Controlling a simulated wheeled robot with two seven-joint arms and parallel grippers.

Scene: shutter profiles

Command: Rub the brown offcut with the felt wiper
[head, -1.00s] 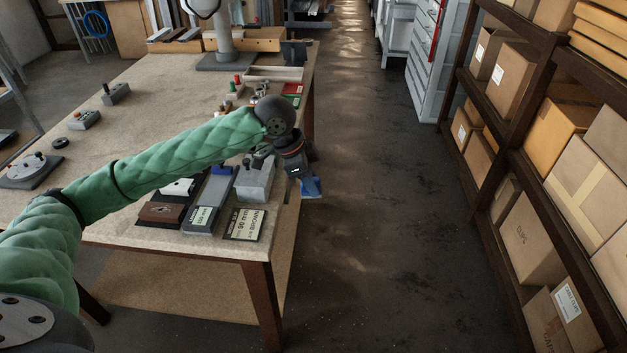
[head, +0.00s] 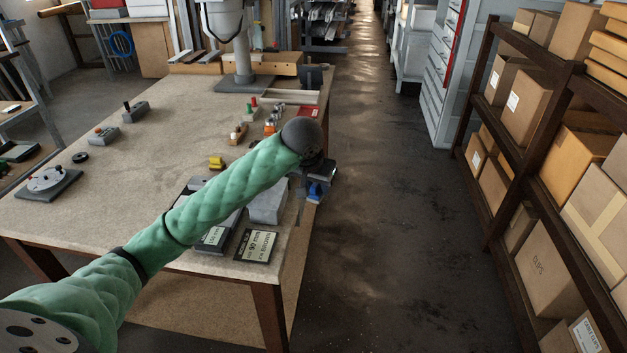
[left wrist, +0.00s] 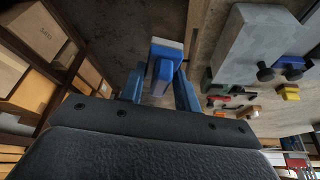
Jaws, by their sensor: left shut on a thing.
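My left gripper (head: 315,180) is at the right edge of the table, partly hidden behind my own wrist. In the left wrist view its two blue fingers (left wrist: 158,92) are closed on a blue block with a pale grey face, which I take as the felt wiper (left wrist: 163,62). A bit of blue also shows at the gripper in the head view. The brown offcut is not visible now; my green forearm covers the front part of the table where a brown piece lay earlier. My right gripper is in neither view.
A grey block (head: 268,207) and a dark label card (head: 256,246) are on the near right of the table (head: 110,190). A yellow piece (head: 217,162) and several small items sit farther back. Floor is clear right of the table; shelves with boxes (head: 525,100) stand beyond.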

